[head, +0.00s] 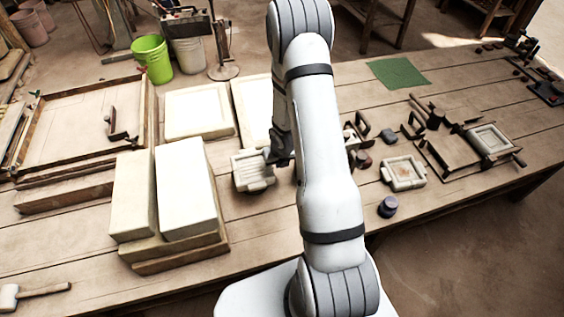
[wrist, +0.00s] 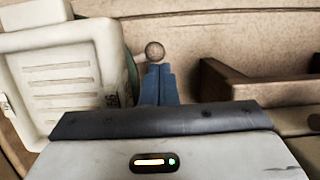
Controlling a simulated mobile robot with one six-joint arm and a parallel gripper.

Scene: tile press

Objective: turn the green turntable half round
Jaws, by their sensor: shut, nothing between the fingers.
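A pale ribbed mold block (wrist: 62,82) fills the left of the wrist view; it also shows in the head view (head: 252,171), beside my gripper. A thin dark green edge (wrist: 132,76) shows beside the block's right side, likely the turntable, mostly hidden beneath it. A round brown knob (wrist: 154,49) stands right at my fingertips; I cannot tell whether they touch it. My gripper (wrist: 159,70) has its blue fingers shut together with nothing between them. In the head view my gripper (head: 279,157) is low at the block's right side, its fingertips hard to make out.
Pale slabs (head: 187,188) on boards stand left of the block, and more slabs (head: 199,110) lie behind it. Right of my arm are a square mold (head: 403,173), a dark round pot (head: 388,206) and a press frame (head: 447,160). A green mat (head: 398,73) lies at the back.

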